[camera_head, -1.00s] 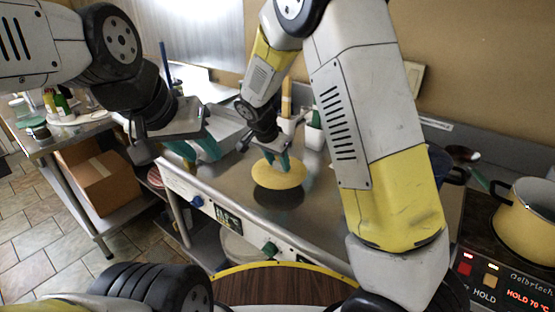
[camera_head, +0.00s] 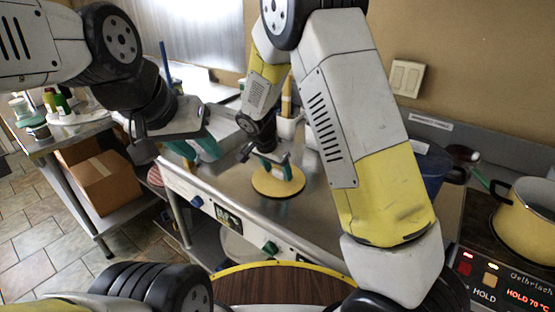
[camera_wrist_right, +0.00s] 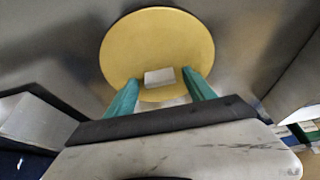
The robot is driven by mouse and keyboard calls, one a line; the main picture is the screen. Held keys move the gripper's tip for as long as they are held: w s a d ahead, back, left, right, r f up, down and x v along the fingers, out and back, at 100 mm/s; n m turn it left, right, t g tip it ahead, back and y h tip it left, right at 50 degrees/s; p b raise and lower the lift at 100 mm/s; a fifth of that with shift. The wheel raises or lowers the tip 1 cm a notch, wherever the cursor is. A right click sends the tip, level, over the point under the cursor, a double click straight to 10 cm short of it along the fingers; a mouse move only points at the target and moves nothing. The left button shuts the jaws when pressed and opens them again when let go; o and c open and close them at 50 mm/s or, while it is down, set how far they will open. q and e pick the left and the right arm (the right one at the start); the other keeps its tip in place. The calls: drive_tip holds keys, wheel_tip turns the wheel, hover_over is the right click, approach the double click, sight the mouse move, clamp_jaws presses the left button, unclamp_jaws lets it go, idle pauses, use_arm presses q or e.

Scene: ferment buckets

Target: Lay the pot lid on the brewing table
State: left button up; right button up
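The pot lid (camera_head: 277,183), a flat yellow disc, lies on the metal brewing table (camera_head: 232,187). My right gripper (camera_head: 277,165) is just above its middle, pointing down. In the right wrist view, the lid (camera_wrist_right: 157,35) has a pale block-like knob (camera_wrist_right: 159,77) between the teal fingertips of this gripper (camera_wrist_right: 160,76). A small gap shows on each side of the knob, so the fingers are open around it. My left gripper (camera_head: 196,150) is at the table's left end, apart from the lid, with its teal fingers spread and empty.
A yellow pot (camera_head: 526,222) stands on the hob at the right. A dark blue pot (camera_head: 430,170) is partly hidden behind my right arm. White containers (camera_head: 287,128) stand at the table's back. A round brown wooden top (camera_head: 275,286) is in front.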

drive_tip(key=v, duration=1.1)
drive_tip(key=s+d+r+n+y, duration=0.3)
drive_tip(key=s+d+r, duration=0.5)
drive_tip(key=d+r, duration=0.25)
drive_tip(key=s+d+r+n+t+y, duration=0.1)
drive_tip(key=s+d+r+n, duration=0.1)
drive_tip(key=s, duration=0.5)
drive_tip(key=s+d+r+n+t+y, duration=0.1)
drive_tip(key=s+d+n, duration=0.1)
drive_tip(key=s+d, duration=0.2)
drive_tip(key=shift+s+d+r+n, duration=0.3)
drive_tip(key=shift+s+r+n, duration=0.1)
drive_tip(key=shift+s, duration=1.4)
